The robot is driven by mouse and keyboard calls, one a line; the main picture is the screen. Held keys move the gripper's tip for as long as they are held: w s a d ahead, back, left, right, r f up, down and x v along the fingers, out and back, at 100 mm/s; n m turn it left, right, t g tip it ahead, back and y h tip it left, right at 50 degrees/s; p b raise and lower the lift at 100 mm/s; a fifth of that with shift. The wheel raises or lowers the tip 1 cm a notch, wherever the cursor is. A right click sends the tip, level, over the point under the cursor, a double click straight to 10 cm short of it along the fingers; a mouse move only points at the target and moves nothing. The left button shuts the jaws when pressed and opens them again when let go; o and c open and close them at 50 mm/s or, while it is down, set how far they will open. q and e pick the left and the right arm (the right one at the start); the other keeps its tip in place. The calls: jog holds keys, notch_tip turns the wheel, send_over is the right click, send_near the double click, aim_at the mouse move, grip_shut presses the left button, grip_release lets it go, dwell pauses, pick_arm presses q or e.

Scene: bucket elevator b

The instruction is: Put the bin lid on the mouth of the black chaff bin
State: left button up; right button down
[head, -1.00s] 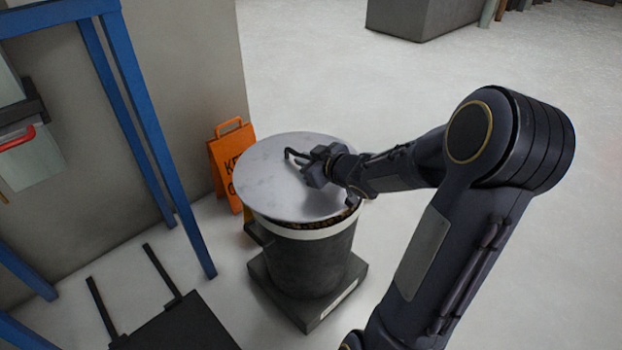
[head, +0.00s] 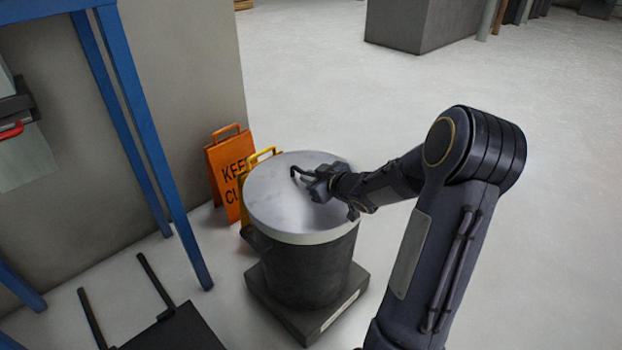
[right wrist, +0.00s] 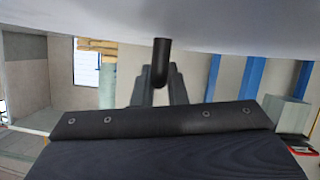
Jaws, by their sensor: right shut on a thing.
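The bin lid (head: 275,193) is a round grey metal disc with a dark handle. In the head view it lies over the mouth of the black chaff bin (head: 306,270), about level, and covers the opening with the pale rim band just below it. My right gripper (head: 309,181) is shut on the lid's handle at the lid's right side. In the right wrist view the dark handle bar (right wrist: 161,62) stands between the fingers, with the lid's pale surface (right wrist: 230,30) across the top. The bin's inside is hidden. My left gripper is not in view.
The bin stands on a dark square base (head: 320,324). Orange and yellow folding signs (head: 228,172) stand close behind it on the left. A blue frame (head: 150,150) and a dark cart-like platform (head: 175,330) are at the left. The floor (head: 430,90) at the right is clear.

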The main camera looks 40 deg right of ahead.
jog(key=shift+f, duration=0.1)
jog(key=c, duration=1.5)
grip_release()
jog(key=shift+o, duration=0.2)
